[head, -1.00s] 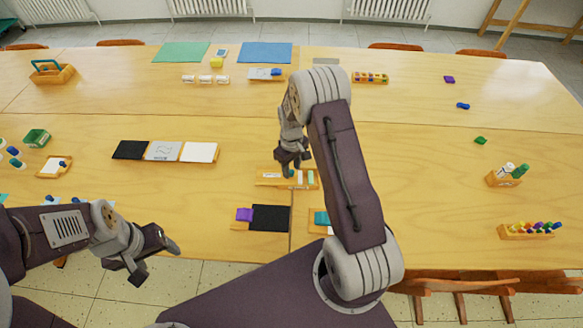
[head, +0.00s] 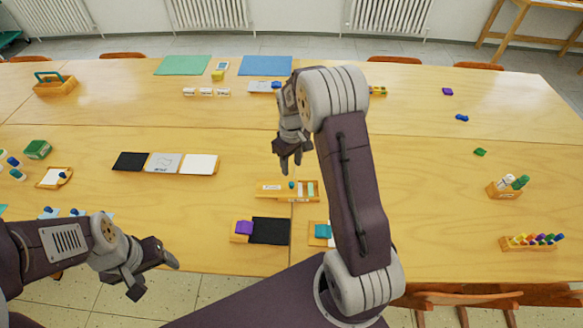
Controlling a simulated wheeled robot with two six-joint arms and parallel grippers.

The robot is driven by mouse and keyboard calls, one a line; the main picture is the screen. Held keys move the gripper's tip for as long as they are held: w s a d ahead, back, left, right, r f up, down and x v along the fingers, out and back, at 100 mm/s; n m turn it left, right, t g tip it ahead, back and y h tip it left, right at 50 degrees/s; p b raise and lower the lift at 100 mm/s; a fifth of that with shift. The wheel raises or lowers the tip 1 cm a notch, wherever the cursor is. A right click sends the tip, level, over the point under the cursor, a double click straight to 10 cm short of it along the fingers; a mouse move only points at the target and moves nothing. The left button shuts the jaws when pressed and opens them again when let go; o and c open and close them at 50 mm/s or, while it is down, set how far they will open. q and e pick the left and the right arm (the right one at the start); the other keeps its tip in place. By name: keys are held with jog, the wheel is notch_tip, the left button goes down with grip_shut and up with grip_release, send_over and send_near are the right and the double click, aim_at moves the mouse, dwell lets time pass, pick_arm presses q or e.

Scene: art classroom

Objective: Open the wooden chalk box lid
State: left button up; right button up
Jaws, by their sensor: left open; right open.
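The wooden chalk box (head: 264,194) lies on the table near the middle of the head view. A flat wooden piece with a pale label, which looks like its lid, covers the left part, and a small teal knob (head: 291,185) shows near its middle. White and green sticks (head: 309,189) show uncovered at the right end. My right gripper (head: 288,163) is open, pointing down just beyond the box in the picture, with a visible gap from the knob. My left gripper (head: 155,277) is open and empty at the table's front edge, far from the box.
A purple eraser (head: 244,227) and black board (head: 269,231) lie in front of the box. A teal block (head: 322,231) sits in a tray beside my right forearm. A three-panel board (head: 165,163) lies left. Bare table surrounds the box's left side.

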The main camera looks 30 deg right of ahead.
aim_at(292, 183)
notch_tip(292, 183, down, 9)
jog(key=p, duration=1.1)
jog(key=shift+f, duration=0.1)
jog(key=shift+c, duration=0.3)
grip_shut()
